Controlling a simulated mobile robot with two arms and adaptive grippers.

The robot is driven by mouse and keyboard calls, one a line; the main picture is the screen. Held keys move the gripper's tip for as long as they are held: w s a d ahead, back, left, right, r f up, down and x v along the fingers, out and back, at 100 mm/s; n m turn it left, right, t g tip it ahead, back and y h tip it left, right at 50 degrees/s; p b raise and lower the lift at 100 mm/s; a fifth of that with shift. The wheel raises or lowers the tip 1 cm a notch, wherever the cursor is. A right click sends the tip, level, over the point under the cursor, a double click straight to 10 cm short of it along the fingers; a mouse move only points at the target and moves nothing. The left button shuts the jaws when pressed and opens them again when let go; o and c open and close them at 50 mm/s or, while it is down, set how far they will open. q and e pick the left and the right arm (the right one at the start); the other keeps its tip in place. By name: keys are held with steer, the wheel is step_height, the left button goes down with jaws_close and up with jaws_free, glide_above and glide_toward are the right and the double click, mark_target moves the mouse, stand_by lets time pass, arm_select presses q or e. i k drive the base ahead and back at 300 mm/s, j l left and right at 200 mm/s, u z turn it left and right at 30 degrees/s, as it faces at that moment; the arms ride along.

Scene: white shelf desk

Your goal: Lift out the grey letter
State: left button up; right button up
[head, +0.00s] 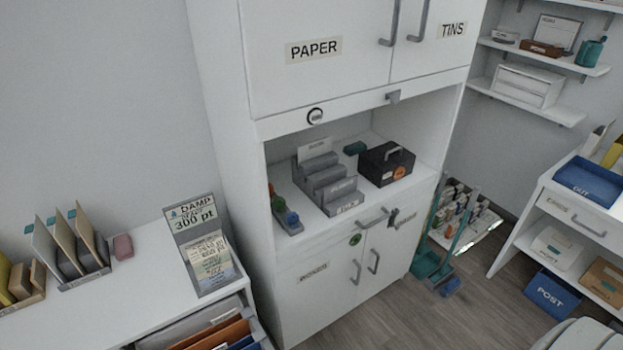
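No single item stands out clearly as the grey letter. An upright rack (85,281) on the white desk (122,300) at the left holds several tan and greyish upright pieces, which may be letters. A stepped grey holder (343,200) stands in the open niche of the tall cabinet, with a whitish card (315,149) at its back. A grey stand (212,282) on the desk holds printed cards and a sign reading 300 pt. Neither of my grippers is in view.
The tall white cabinet (225,130) stands right of the desk. A black box (386,163) shares its niche. Folders (215,334) fill a compartment below the desk top. Blue OUT tray (590,181) and blue POST box (552,293) are at the right. Some wooden floor (400,318) is clear.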

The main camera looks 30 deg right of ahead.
mark_target(337, 191)
steer(key=l+u, duration=0.3)
steer(key=l, duration=0.25)
steer(key=l+u, duration=0.25)
steer(key=l, duration=0.3)
steer(key=l+u, duration=0.3)
steer(key=l, duration=0.2)
steer(key=k+l+u, duration=0.3)
steer(key=l, duration=0.2)
steer(key=l+u, duration=0.25)
steer(key=l, duration=0.25)
steer(key=i+l+u, duration=0.1)
steer(key=l+u, duration=0.15)
steer(key=l, duration=0.3)
